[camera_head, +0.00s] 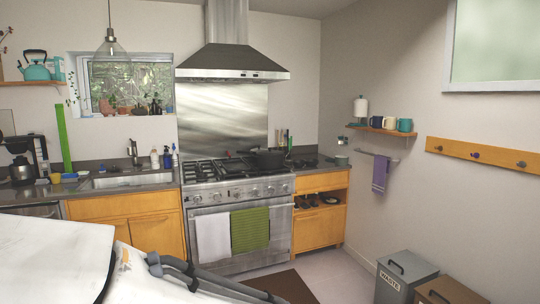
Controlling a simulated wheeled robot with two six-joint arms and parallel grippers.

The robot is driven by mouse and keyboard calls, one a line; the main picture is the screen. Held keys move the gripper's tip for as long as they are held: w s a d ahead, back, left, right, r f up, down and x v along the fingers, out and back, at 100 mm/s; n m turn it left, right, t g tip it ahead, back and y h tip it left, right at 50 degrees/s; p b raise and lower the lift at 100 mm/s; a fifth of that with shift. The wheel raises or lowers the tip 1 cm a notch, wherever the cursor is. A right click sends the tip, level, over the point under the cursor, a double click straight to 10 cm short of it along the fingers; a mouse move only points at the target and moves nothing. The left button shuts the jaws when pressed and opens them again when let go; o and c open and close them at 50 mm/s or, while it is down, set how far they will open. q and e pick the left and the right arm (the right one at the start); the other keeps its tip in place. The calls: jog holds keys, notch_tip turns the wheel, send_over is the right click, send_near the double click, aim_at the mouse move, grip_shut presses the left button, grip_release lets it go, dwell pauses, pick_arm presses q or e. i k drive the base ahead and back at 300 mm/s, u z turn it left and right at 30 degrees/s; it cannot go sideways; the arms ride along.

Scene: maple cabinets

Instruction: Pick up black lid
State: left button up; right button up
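I cannot clearly make out a black lid. A black pan (268,159) sits on the right part of the stove top (222,170); whether a lid lies on it is too small to tell. A dark, flat shape (305,163) lies on the counter just right of the stove, too small to identify. Neither of my grippers can be made out in the head view.
A large white surface (55,262) with grey bars (190,270) fills the lower left. The stove front carries white (213,237) and green (250,229) towels. A grey waste bin (405,278) and brown bin (450,291) stand right. The floor (325,272) between is partly clear.

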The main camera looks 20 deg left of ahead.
aim_at(270, 150)
jog(key=u, duration=0.6)
jog(key=i, duration=4.45)
jog(key=z, duration=1.05)
jog(key=i, duration=1.2)
jog(key=u, duration=0.25)
